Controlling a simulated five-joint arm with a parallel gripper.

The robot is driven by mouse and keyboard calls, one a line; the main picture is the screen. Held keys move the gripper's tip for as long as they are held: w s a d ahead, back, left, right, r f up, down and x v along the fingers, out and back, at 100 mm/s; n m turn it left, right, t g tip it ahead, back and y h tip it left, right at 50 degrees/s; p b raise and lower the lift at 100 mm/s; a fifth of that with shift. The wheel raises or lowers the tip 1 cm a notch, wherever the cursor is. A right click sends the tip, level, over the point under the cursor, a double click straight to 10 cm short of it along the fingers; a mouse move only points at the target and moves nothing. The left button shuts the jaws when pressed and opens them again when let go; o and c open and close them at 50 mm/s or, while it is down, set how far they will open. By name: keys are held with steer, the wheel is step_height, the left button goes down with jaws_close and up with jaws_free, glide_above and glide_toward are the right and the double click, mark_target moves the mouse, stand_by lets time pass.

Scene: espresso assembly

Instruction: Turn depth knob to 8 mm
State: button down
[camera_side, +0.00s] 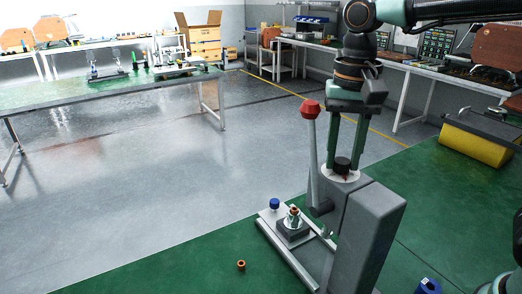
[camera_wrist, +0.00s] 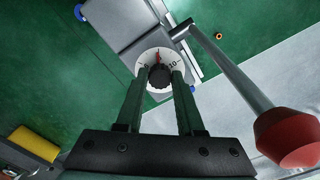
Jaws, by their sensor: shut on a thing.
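The depth knob (camera_side: 343,164) is a black ribbed knob on top of the grey press column (camera_side: 368,215). In the wrist view the knob (camera_wrist: 160,77) sits in the middle of a white dial (camera_wrist: 145,65) with a red pointer. A "10" shows on the dial right of the pointer; the other marks are too small to read surely. My gripper (camera_side: 346,158) points straight down with its green fingers on both sides of the knob, shut on it. In the wrist view the fingertips (camera_wrist: 160,82) partly cover the lower dial.
A lever with a red knob (camera_side: 310,109) rises close left of my gripper. The press base (camera_side: 290,255) carries a small fixture with a brass-coloured part (camera_side: 294,212) and a blue knob (camera_side: 274,203). A small copper ring (camera_side: 241,265) lies on the green surface.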

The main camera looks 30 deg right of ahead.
mark_target(343, 160)
steer(key=shift+r, duration=0.1)
stand_by(0.3)
steer(key=c, duration=0.5)
jaws_free()
step_height(343, 160, up, 12)
stand_by(0.5)
steer(key=s+d+f+n+t, duration=0.1)
steer(key=d+f+n+t, duration=0.1)
steer(key=f, duration=0.3)
steer(key=s+d+f+n+t, duration=0.1)
steer(key=d+f+n, duration=0.2)
steer(key=d+f, duration=0.1)
steer(key=s+d+f+n+t, duration=0.1)
steer(key=d+f+n+t, duration=0.1)
steer(key=d+f, duration=0.2)
steer(key=shift+f+n+t, duration=0.3)
steer(key=shift+f+n, duration=0.1)
steer(key=shift+f, duration=0.5)
